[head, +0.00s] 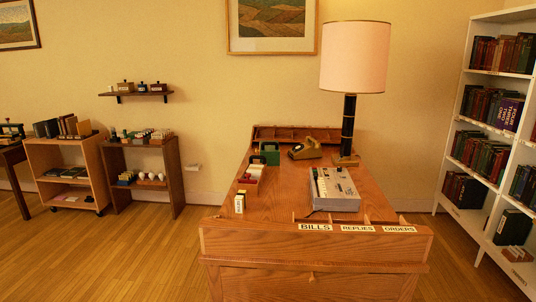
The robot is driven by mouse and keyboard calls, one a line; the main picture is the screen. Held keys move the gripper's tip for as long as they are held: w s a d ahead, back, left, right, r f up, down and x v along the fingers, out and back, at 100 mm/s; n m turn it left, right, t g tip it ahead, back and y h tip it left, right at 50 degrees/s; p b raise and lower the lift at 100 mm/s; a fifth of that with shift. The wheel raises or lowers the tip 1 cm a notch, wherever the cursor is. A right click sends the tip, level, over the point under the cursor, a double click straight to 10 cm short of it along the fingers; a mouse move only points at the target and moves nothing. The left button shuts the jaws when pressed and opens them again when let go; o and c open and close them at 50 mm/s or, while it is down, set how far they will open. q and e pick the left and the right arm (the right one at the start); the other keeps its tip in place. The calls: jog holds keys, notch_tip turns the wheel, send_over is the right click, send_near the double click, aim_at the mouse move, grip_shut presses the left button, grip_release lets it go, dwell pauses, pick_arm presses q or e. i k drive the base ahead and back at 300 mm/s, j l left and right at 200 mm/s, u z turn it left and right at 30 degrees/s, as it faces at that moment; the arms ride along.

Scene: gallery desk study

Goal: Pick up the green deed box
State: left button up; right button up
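A small green box (271,154), which looks like the deed box, stands on the wooden desk (285,194) towards the back left. It seems to have a dark handle on top. Neither of my grippers is in view, and nothing holds the box.
A brass-coloured device (306,150) sits right of the box. A tall lamp (348,125), a grey machine (334,190) and a small yellow-and-white packet (239,202) also stand on the desk. Labelled slots (357,228) line its front. Floor (130,255) is clear at left.

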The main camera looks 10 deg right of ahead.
aim_at(269, 149)
jog(key=i+j+u, duration=0.5)
jog(key=j, duration=0.35)
jog(key=i+j+u, duration=0.5)
jog(key=i+j, duration=0.15)
jog(key=i+z, duration=0.25)
jog(key=i, duration=0.15)
jog(key=i+j+z, duration=0.15)
jog(key=i+z, duration=0.15)
jog(key=i+j+z, duration=0.25)
jog(key=i, duration=0.25)
jog(key=i+z, duration=0.45)
jog(key=i+j+z, duration=0.65)
jog(key=i+z, duration=0.2)
jog(key=i+j+z, duration=0.55)
jog(key=z, duration=0.55)
jog(key=i+j+z, duration=0.2)
jog(key=i+j, duration=0.15)
jog(key=j, duration=0.3)
jog(key=i+j+z, duration=0.2)
jog(key=i+j, duration=0.15)
jog(key=j, duration=0.3)
jog(key=i+j+z, duration=0.1)
jog(key=j, duration=0.3)
jog(key=i+j+z, duration=0.1)
jog(key=j, duration=0.25)
jog(key=i+j, duration=0.85)
jog(key=j, duration=0.25)
